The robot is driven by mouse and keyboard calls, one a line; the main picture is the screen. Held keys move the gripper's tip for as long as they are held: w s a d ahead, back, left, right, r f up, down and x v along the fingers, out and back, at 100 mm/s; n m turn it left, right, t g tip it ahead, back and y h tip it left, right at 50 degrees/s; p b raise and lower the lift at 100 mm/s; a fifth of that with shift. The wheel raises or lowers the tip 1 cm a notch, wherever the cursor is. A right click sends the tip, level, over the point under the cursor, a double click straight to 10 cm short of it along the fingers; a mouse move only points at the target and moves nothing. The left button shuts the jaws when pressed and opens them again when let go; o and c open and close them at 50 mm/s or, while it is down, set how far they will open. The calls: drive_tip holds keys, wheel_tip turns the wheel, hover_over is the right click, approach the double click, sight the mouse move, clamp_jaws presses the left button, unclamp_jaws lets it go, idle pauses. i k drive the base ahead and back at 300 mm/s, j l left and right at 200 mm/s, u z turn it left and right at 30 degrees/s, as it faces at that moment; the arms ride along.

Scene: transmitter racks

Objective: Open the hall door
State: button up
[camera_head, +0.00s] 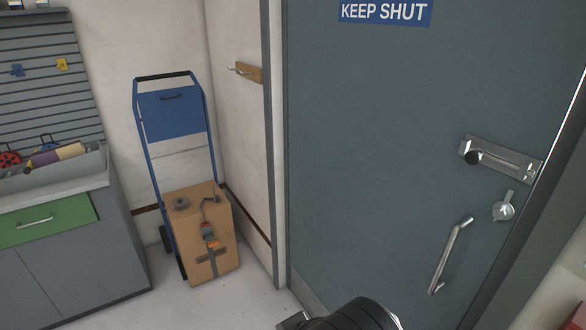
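The hall door (390,130) is a large grey-green panel filling the right half of the view, and it looks shut in its frame. A blue "KEEP SHUT" sign (385,12) is on its upper part. I cannot tell whether the bolt is engaged. A dark rounded part of my arm shows at the bottom edge, but my gripper's fingers are out of view.
A blue hand truck (147,165) carrying a cardboard box (188,232) stands left of the door. A grey workbench with a green drawer (45,222) is at far left. Hooks (247,71) are on the wall. Some pale floor is clear between box and door.

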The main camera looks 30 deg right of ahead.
sight(388, 100)
drive_tip(key=z, duration=1.3)
